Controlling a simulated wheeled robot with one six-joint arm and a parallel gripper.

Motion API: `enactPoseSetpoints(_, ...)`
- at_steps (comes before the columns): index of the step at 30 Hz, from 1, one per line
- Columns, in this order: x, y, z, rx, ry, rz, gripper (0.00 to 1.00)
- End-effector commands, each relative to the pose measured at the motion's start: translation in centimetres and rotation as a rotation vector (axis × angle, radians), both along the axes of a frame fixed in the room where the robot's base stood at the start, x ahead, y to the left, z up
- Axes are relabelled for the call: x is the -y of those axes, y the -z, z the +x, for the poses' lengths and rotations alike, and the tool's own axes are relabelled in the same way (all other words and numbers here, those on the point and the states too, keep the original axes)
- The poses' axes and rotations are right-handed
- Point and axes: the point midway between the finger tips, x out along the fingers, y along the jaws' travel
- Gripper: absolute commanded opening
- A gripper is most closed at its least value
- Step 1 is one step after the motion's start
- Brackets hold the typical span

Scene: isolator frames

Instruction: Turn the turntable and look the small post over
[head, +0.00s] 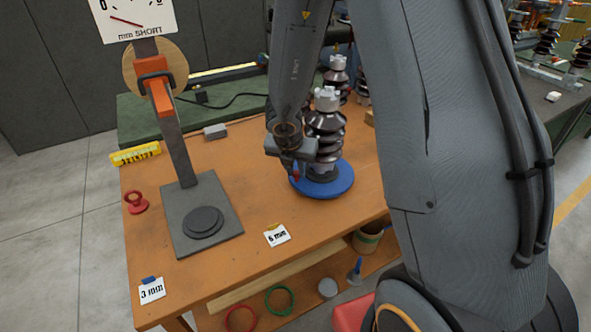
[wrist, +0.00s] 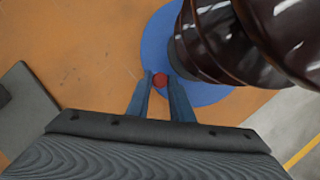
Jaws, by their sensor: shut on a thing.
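The blue round turntable (head: 338,186) lies on the orange workbench, and it also shows in the wrist view (wrist: 157,45). A small post (head: 326,125) with dark brown ribbed sheds and a pale grey top fitting stands upright on it. Its brown sheds fill the upper right of the wrist view (wrist: 225,45). My gripper (head: 295,172) is at the left edge of the turntable, beside the post. In the wrist view its two fingers (wrist: 160,84) are shut on a small red knob (wrist: 160,79) at the turntable's rim. The knob's lower part is hidden between the fingers.
A dial gauge stand (head: 177,140) with a grey base is to the left. Cards reading 6 mm (head: 277,235) and 3 mm (head: 152,290) lie near the front edge. A red ring-handled piece (head: 136,202) sits at the left edge. Another brown post (head: 336,75) stands behind.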

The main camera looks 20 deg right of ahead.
Motion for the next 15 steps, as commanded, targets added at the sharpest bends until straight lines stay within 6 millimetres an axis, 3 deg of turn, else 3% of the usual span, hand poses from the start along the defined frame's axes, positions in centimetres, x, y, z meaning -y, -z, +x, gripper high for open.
enactPoseSetpoints(2, 0.08, -0.1, 0.1, 0.002, 0.0, -0.002, 0.0)
enactPoseSetpoints(3, 0.08, -0.1, 0.1, 0.002, 0.0, -0.002, 0.22)
enactPoseSetpoints(6, 0.05, -0.08, 0.08, 0.001, -0.001, -0.001, 0.38)
enactPoseSetpoints(15, -0.11, -0.16, 0.0, 0.001, -0.003, -0.001, 0.38)
